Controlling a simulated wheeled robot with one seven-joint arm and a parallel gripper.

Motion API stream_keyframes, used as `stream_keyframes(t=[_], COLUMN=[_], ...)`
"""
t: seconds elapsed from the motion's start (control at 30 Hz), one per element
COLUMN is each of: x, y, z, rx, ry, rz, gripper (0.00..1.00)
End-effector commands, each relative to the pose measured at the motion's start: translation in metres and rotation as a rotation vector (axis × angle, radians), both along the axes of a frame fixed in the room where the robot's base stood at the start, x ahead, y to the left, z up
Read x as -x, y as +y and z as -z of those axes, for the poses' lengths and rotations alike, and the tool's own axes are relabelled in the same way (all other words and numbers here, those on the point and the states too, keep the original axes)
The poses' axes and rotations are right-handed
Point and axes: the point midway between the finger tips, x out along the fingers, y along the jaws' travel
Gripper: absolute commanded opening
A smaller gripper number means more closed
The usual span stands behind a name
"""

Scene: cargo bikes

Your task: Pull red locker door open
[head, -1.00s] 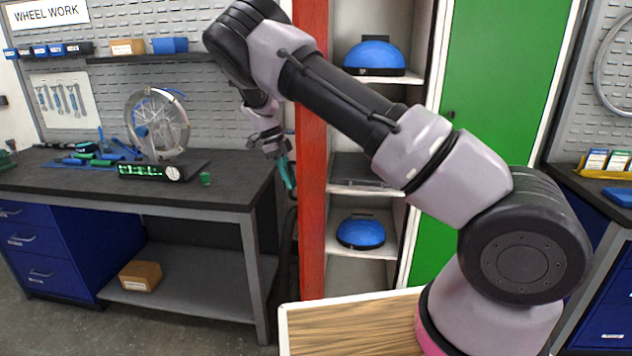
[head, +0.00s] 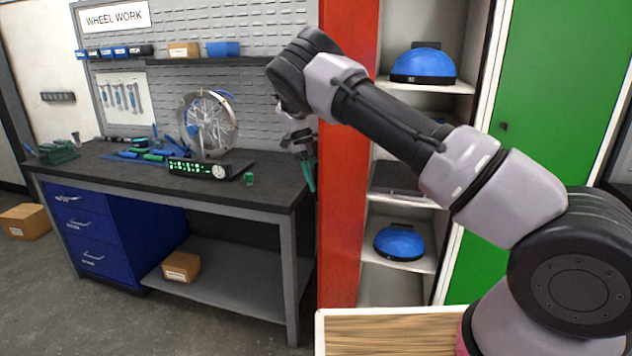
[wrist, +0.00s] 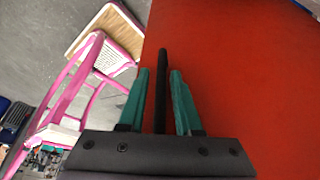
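The red locker door (head: 345,150) stands swung out from the locker, showing its shelves. In the wrist view the red door panel (wrist: 245,80) fills the right side. My gripper (head: 309,188) is at the door's left side in the head view, its green fingers pointing down. In the wrist view my gripper (wrist: 160,74) has its two green fingers apart, one on each side of a slim black bar (wrist: 161,85), which looks like the door's handle. Gaps show between bar and fingers. In the head view the bar cannot be made out.
A workbench (head: 270,192) with a wheel stand (head: 207,125) is close on the left of my gripper. Blue helmets (head: 400,243) lie on the locker shelves. A green door (head: 545,120) is to the right. A box (head: 24,221) is on the floor; floor shows at lower left.

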Motion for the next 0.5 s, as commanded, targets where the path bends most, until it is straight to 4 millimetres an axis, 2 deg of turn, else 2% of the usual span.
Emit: stream_keyframes(t=[0.33, 0.5], x=[-0.001, -0.007], y=[0.000, 0.005], z=[-0.002, -0.018], rx=[0.000, -0.001], ry=[-0.002, -0.005], rz=[-0.001, -0.001], gripper=[0.45, 0.45])
